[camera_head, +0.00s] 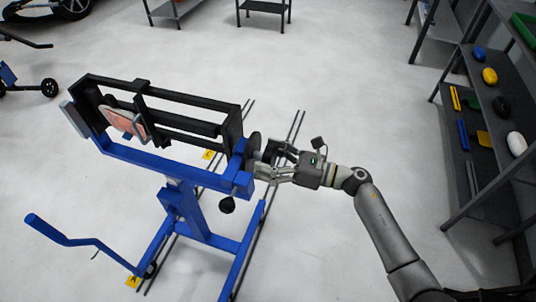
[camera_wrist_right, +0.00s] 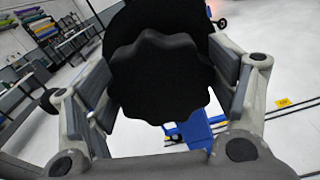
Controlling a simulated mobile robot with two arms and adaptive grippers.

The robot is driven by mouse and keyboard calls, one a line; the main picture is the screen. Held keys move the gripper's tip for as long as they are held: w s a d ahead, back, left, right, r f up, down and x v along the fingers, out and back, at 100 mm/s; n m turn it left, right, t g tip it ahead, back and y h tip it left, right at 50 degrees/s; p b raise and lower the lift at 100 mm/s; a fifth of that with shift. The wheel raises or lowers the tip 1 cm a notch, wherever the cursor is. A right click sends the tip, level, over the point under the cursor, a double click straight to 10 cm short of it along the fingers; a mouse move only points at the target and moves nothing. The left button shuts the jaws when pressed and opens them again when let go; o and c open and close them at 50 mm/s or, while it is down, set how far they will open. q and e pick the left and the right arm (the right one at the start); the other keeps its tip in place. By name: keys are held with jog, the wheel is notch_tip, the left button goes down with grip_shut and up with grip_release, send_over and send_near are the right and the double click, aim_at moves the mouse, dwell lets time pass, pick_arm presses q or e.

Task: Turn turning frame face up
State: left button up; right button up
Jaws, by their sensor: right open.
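The turning frame (camera_head: 182,97) is a black rectangular frame mounted on a blue stand (camera_head: 187,212) in the head view. It is tilted, and a reddish panel with a pale edge (camera_head: 118,121) sits in its left part. A dark round knob (camera_head: 253,143) is at the frame's right end. My right gripper (camera_head: 273,161) is open at this end. In the right wrist view, the black scalloped knob (camera_wrist_right: 160,78) lies between the two spread fingers, with no clear contact. My left gripper is not in view.
A blue crank-like bar (camera_head: 72,239) sticks out at the stand's lower left. Dark shelves (camera_head: 480,130) with coloured items stand at the right. Dark rails or lines run along the floor under the stand. The pale floor between stand and shelves is clear apart from my right arm.

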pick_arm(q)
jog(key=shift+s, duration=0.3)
pick_arm(e)
jog(key=c, duration=1.2)
jog(key=shift+m, duration=2)
jog(key=shift+m+p, duration=0.4)
jog(key=shift+m, duration=1.8)
jog(key=shift+r+m+p, duration=0.1)
jog(key=shift+m+p, duration=0.7)
jog(key=shift+m, duration=1.8)
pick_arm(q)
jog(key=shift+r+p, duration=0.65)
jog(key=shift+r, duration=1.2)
pick_arm(e)
jog(key=shift+m, duration=1.9)
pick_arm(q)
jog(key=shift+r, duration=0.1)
pick_arm(e)
jog(key=shift+m, duration=0.5)
jog(key=o, duration=1.2)
